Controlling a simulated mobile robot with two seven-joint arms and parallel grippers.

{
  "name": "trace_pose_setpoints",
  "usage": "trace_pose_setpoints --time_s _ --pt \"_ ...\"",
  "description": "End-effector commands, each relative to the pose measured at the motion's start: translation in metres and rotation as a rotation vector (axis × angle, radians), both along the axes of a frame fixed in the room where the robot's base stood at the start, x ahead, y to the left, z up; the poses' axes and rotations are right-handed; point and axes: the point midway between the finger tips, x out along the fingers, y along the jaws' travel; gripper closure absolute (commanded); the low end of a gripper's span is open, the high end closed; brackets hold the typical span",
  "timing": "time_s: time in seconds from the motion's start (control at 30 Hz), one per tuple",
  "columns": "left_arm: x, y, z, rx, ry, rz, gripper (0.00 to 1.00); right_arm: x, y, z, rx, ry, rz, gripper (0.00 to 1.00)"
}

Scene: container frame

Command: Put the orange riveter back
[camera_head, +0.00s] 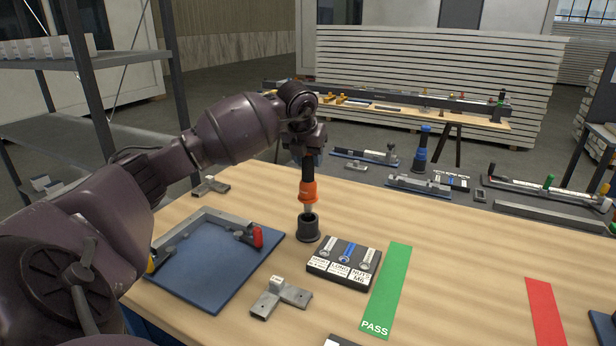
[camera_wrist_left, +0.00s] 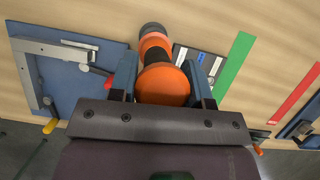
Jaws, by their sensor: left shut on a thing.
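The orange riveter (camera_head: 308,191) hangs upright, with a black upper body, an orange collar and a grey nose pointing down. My left gripper (camera_head: 306,155) is shut on its upper part. In the left wrist view the riveter's round orange end (camera_wrist_left: 162,86) sits between the two blue-grey fingers of my left gripper (camera_wrist_left: 165,82). The dark cylindrical holder (camera_head: 308,229) stands on the wooden table directly below the riveter. The nose is at or just over the holder's mouth; I cannot tell how far in it is. My right gripper is out of view.
A blue mat (camera_head: 215,275) with a metal frame and red clamp lies left of the holder. A black labelled parts box (camera_head: 342,264) is close on its right, then a green PASS strip (camera_head: 388,290) and a red strip (camera_head: 545,312). A grey metal bracket (camera_head: 280,296) lies in front.

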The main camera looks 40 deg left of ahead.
Motion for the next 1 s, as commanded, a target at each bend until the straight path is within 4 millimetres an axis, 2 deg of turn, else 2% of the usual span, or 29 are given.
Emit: trace_pose_setpoints --time_s 0.27,0.57,1.0 --pt "0.0 0.0 -0.016 0.001 -0.002 0.0 0.8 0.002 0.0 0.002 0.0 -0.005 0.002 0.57" --pt "0.001 0.0 -0.051 0.0 -0.002 0.0 0.8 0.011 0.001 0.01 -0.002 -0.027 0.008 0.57" --pt "0.001 0.0 -0.058 0.001 -0.002 -0.001 0.8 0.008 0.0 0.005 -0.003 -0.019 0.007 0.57"
